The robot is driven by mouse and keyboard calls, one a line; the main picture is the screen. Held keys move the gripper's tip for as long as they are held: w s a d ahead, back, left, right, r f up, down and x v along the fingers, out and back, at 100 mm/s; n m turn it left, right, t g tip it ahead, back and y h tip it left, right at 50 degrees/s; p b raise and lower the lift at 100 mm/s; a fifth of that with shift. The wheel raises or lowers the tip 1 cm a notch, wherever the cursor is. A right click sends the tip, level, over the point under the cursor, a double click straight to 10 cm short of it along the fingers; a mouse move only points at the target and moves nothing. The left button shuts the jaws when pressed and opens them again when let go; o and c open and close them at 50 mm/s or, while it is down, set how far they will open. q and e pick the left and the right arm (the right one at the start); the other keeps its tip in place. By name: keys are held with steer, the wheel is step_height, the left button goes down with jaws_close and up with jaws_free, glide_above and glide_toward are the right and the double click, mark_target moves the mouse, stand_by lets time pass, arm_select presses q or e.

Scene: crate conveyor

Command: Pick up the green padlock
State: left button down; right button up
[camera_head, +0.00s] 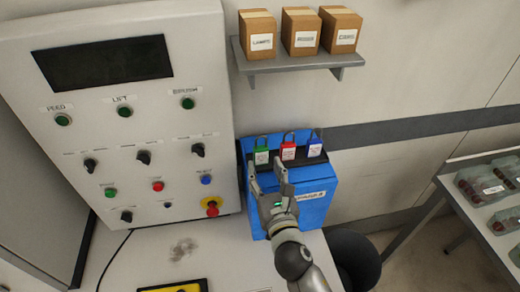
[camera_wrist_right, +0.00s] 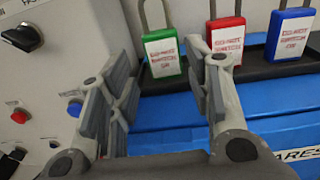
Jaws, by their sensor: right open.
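In the wrist view the green padlock (camera_wrist_right: 162,50) stands upright with a white label and a grey shackle. My right gripper (camera_head: 266,168) is open and empty just in front of it. In the wrist view the fingers of my right gripper (camera_wrist_right: 160,72) frame the green padlock, one on each side, and it lies beyond the tips. I cannot tell any contact. My left gripper is not in view.
The control panel (camera_head: 140,160) stands to the left of the blue box (camera_head: 316,190). A shelf (camera_head: 290,65) with three cartons is above.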

mark_target(262, 153)
steer(key=shift+w+a+r+p, duration=0.15)
steer(key=shift+w+r+p, duration=0.05)
steer(key=shift+w, duration=0.35)
steer(key=shift+w+a+r+p, duration=0.1)
steer(key=shift+w+r+p, duration=0.1)
steer(key=shift+w, duration=0.35)
steer(key=p+x, duration=0.1)
steer(key=x, duration=0.2)
steer(key=shift+w+d+r, duration=0.1)
steer(key=shift+w+r, duration=0.1)
steer(key=shift+w, duration=0.6)
steer(key=shift+c, duration=0.3)
steer(key=c, duration=0.8)
